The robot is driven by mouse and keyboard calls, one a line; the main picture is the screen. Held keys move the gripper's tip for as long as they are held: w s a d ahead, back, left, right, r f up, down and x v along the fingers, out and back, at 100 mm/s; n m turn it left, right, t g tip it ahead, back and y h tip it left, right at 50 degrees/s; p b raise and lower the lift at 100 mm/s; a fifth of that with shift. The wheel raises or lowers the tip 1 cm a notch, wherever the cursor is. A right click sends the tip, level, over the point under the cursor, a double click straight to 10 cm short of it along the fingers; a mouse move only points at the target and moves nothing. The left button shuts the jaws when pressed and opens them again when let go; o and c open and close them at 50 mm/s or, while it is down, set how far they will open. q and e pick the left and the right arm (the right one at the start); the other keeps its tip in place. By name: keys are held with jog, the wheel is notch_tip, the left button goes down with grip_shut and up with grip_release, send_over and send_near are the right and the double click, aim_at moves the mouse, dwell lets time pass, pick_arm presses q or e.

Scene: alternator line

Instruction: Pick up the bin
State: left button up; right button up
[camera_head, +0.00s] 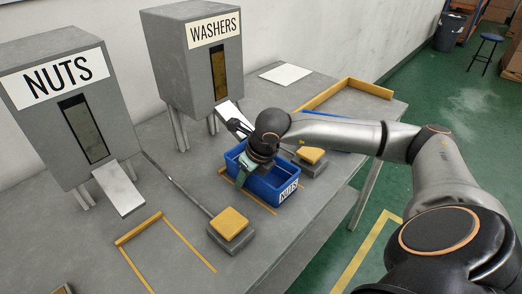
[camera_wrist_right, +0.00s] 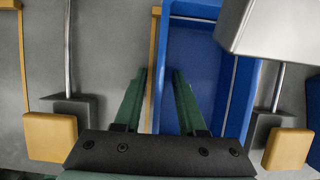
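The blue bin (camera_head: 268,190), with a NUTS label on its front, sits on the grey table below the washers dispenser (camera_head: 205,60). It also shows in the right wrist view (camera_wrist_right: 198,62). My right gripper (camera_head: 243,175) is low at the bin's left wall. In the right wrist view its green fingers (camera_wrist_right: 159,75) are apart, with one outside the left wall and one over the inside of the bin. Whether they touch the wall I cannot tell. In the head view, my wrist hides part of the bin. My left gripper is not in view.
The nuts dispenser (camera_head: 70,110) stands at left. Yellow-topped pedals (camera_head: 231,224) (camera_head: 311,155) flank the bin. Another blue bin (camera_head: 345,140) is partly hidden behind my arm. An empty yellow-outlined spot (camera_head: 165,250) lies front left. The table's right edge is close.

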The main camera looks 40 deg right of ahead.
grip_shut()
dwell(1.4)
